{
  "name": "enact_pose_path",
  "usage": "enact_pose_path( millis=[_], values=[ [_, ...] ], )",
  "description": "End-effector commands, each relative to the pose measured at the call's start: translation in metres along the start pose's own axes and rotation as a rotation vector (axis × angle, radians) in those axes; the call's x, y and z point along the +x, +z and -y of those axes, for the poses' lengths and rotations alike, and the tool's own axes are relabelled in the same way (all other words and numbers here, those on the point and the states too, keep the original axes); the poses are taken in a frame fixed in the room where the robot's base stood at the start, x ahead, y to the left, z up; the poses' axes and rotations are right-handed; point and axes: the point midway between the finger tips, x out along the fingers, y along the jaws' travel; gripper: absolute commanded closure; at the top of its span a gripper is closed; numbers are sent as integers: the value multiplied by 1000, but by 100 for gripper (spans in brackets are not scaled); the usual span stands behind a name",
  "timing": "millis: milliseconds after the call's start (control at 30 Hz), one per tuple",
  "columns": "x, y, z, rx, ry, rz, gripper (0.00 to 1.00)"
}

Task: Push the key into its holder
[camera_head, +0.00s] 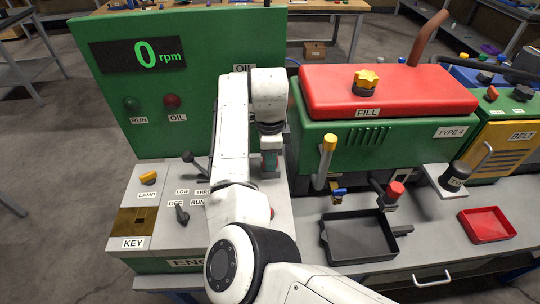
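The place labelled KEY (135,221) is a brass-brown recess at the front left of the grey panel, and no key can be made out in it. A small dark piece (181,213) stands between the OFF and RUN labels, right of that recess. It may be the key or a switch handle; I cannot tell. My gripper (270,168) points down over the right side of the panel, well right of the recess and the dark piece. Its fingertips are small and partly hidden, so its opening and anything between the fingers cannot be made out.
A black lever (196,168) rises behind the dark piece, and a yellow LAMP knob (148,178) sits behind the recess. A green board (190,80) reading 0 rpm stands behind. To the right are a red-lidded engine (385,95), a black tray (360,238) and a red tray (488,223).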

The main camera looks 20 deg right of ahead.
Motion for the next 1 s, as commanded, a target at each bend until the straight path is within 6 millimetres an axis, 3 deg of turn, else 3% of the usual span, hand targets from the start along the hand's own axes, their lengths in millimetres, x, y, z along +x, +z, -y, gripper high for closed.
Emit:
enact_pose_path(
  millis=[300,633,767,1000],
  values=[
    [0,0,0,0,0,0,47],
    [-6,0,0,0,-1,1,47],
    [-23,0,1,1,-3,2,47],
    [-69,0,1,1,-3,2,47]
  ],
)
